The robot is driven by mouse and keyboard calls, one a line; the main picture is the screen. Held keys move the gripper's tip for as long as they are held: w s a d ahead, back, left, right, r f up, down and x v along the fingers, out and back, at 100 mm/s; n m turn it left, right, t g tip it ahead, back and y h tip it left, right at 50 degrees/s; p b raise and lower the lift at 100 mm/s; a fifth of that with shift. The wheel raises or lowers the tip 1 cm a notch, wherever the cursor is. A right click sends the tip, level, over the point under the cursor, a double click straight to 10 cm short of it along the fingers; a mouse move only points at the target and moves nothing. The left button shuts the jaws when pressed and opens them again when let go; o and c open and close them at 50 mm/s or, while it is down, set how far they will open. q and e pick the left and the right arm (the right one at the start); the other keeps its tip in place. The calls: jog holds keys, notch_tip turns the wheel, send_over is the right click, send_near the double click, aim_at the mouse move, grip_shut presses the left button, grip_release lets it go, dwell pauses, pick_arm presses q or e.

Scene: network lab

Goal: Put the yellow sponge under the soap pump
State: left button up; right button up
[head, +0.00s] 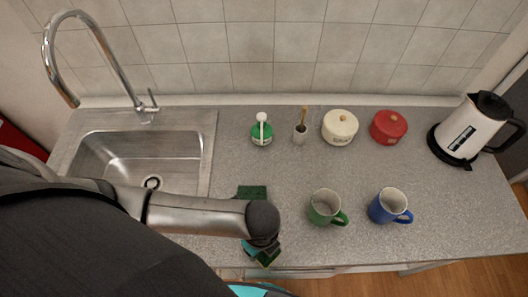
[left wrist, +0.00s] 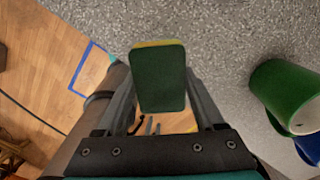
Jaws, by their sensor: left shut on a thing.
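The yellow sponge (left wrist: 158,82) is between the fingers of my left gripper (left wrist: 160,98) in the left wrist view. Its dark green scouring face is toward the camera, and a yellow strip shows along its far edge. My left gripper also shows in the head view (head: 260,249), shut on the sponge near the counter's front edge, mostly hidden by my arm. The soap pump (head: 262,133), a green bottle with a white top, stands upright at the back of the counter, right of the sink, apart from the gripper. My right gripper is not in view.
A dark green pad (head: 252,191) lies on the counter behind my wrist. A green mug (head: 325,207) and a blue mug (head: 388,207) stand to the right. A brush holder (head: 300,135), cream pot (head: 340,128), red pot (head: 389,128) and kettle (head: 470,130) line the back. The sink (head: 140,160) is left.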

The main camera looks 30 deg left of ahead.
pick_arm(q)
jog(key=w+a, duration=0.2)
jog(key=w, duration=0.2)
jog(key=w+a, duration=0.2)
jog(key=w, duration=0.2)
jog(key=w+a+b, duration=0.1)
jog(key=w+a, duration=0.1)
jog(key=w, duration=0.3)
jog(key=shift+a+f, duration=0.1)
jog(key=shift+a, duration=0.05)
jog(key=b, duration=1.1)
send_over(262, 160)
jog(key=s, duration=0.2)
jog(key=shift+w+d+f, duration=0.1)
jog(key=shift+d+f, duration=0.05)
jog(key=shift+d, duration=0.3)
jog(key=shift+w+a+r+b, duration=0.2)
jog(key=shift+w+a+b, duration=0.1)
jog(key=shift+w, duration=0.2)
jog(key=shift+w+a+b, duration=0.2)
jog(key=shift+w+b, duration=0.3)
jog(key=shift+b, duration=0.25)
notch_tip(262, 160, down, 4)
jog(key=b, duration=0.4)
jog(key=shift+s+r, duration=0.1)
jog(key=shift+r, duration=0.2)
jog(key=o, duration=1.3)
